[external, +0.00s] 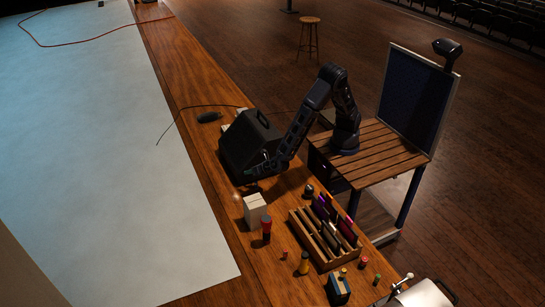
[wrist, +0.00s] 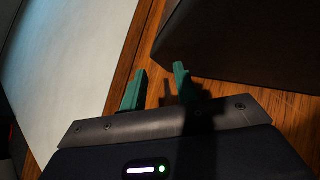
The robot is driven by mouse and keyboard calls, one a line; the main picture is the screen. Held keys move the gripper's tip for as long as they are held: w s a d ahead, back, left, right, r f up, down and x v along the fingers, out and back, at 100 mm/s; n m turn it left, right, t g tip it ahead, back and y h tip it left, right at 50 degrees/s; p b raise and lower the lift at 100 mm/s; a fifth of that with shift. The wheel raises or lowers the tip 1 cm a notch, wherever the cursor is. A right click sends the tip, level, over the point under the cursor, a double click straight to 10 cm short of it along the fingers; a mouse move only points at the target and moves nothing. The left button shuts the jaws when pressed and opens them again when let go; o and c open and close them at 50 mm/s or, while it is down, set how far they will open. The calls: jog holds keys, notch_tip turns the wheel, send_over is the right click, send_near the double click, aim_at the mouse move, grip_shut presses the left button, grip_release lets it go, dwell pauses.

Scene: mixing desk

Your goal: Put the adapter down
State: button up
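My gripper (wrist: 158,80) shows two green fingers in the wrist view. They stand apart, with only wooden desk top visible between them. In the external view my gripper (external: 257,172) is low over the desk, beside the near end of a large black case (external: 248,140). The case also fills the upper right of the wrist view (wrist: 250,45), close to the right finger. I cannot make out an adapter for certain in either view. A small dark object (external: 209,117) lies on the desk left of the case; I cannot tell what it is.
A white box (external: 255,207) and a red-topped cylinder (external: 266,227) stand nearer the camera. A thin black cable (external: 185,110) runs left of the case. The pale sheet (external: 100,150) is largely bare.

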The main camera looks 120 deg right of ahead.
aim_at(258, 182)
jog(key=n+t, duration=0.1)
jog(key=s+n+t+h, duration=0.2)
jog(key=shift+a+f, duration=0.25)
jog(key=shift+a, duration=0.05)
jog(key=n+t, duration=0.1)
jog(key=s+n+t, duration=0.1)
jog(key=shift+a+f+n+t, duration=0.2)
jog(key=shift+f+n+t, duration=0.2)
jog(key=shift+s+a+f+n+t+y, duration=0.15)
jog(key=shift+f+n+t, duration=0.25)
jog(key=shift+f, duration=0.35)
jog(key=shift+a+f+n+t+y, duration=0.1)
jog(key=shift+f+n+t+y, duration=0.1)
jog(key=shift+f+n+t, duration=0.35)
jog(key=shift+s+a+f+n+t+y, duration=0.15)
jog(key=shift+f+t, duration=0.1)
jog(key=shift+f, duration=0.65)
notch_tip(258, 182, down, 3)
jog(key=shift+d+f, duration=0.1)
jog(key=shift+f, duration=0.05)
jog(key=shift+x, duration=1.2)
jog(key=shift+w+d, duration=0.15)
jog(key=shift+w, duration=0.2)
jog(key=shift+c, duration=0.4)
